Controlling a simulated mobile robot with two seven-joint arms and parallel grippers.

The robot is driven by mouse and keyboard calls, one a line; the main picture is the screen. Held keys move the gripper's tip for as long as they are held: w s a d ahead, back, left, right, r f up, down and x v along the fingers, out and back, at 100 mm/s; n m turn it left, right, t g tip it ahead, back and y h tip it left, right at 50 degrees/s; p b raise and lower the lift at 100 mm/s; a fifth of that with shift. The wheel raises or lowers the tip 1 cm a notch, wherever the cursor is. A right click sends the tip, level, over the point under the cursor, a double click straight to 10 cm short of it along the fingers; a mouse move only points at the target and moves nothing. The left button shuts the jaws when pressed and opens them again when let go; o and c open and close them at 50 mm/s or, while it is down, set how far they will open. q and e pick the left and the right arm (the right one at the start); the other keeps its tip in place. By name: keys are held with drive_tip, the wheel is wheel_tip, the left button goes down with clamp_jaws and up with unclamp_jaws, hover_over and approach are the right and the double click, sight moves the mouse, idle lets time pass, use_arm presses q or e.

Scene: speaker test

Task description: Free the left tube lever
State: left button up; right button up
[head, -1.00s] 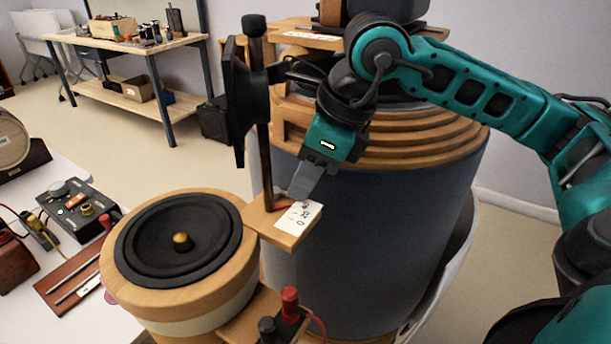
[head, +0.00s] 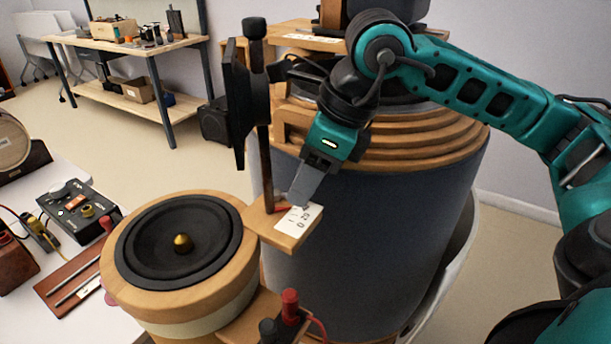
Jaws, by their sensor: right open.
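A dark upright lever (head: 265,160) with a black knob on top rises from a small wooden block (head: 268,238), beside the round black speaker cone on the left. A white marked card (head: 298,219) lies on the block, with a small red pointer (head: 281,209) near the lever's foot. My right gripper (head: 297,203) is open. Its grey fingers point down at the card, just right of the lever's lower end; I cannot tell whether they touch anything. A black plate-like part (head: 238,103) stands beside the upper lever. My left gripper is not in view.
A large blue-grey drum (head: 360,245) with wooden rings stands close behind the block. The wooden speaker (head: 180,283) is at the left. Red and black terminals (head: 290,300) are in front. A small black control box (head: 75,208) lies on the white table.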

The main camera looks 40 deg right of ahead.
use_arm(q)
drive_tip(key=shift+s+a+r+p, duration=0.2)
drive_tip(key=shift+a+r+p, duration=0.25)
drive_tip(key=shift+p, duration=0.55)
use_arm(e)
drive_tip(key=v, duration=1.2)
drive_tip(key=shift+s+r, duration=0.15)
drive_tip(key=shift+r, duration=0.05)
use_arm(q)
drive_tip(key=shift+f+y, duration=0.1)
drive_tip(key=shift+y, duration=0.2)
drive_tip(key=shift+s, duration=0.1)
